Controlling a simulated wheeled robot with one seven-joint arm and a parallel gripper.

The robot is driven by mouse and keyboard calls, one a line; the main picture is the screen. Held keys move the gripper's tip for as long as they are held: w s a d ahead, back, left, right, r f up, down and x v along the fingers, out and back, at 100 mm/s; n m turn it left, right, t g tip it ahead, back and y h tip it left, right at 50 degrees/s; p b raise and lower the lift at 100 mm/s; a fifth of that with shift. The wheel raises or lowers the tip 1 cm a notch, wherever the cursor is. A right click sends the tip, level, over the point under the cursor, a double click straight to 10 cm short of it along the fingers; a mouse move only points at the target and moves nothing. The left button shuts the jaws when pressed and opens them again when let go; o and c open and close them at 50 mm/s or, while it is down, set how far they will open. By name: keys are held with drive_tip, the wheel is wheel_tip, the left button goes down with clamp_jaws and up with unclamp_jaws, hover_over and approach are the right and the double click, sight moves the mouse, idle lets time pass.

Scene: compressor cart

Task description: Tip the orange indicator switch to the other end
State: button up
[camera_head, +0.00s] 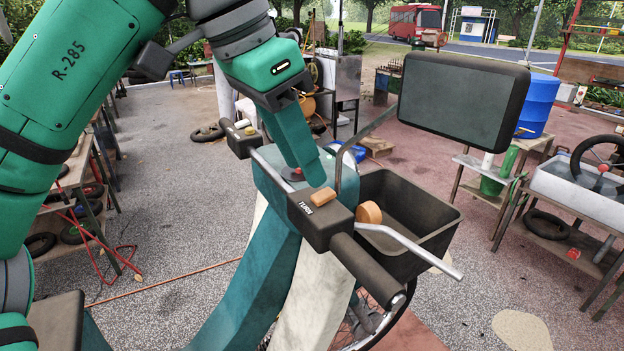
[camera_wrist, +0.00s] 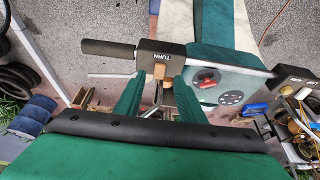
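The orange indicator switch (camera_head: 323,196) sits on top of a black housing marked TURN (camera_head: 308,222), beside the dark handlebar grip. Which end is tipped down is too small to tell. It also shows in the wrist view (camera_wrist: 159,70), ahead of the gap between my fingertips. My gripper (camera_head: 314,177) has green fingers pointing down, just behind the switch in the head view; one finger largely hides the other there. In the wrist view my gripper (camera_wrist: 158,84) is open, with the fingers apart and nothing seen held. Contact with the switch cannot be told.
A metal lever (camera_head: 410,247) and an orange round part (camera_head: 368,212) lie right of the housing. A red knob (camera_wrist: 208,78) is on the teal panel near my fingers.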

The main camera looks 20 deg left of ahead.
sight(318, 196)
drive_tip(key=shift+x, duration=2.55)
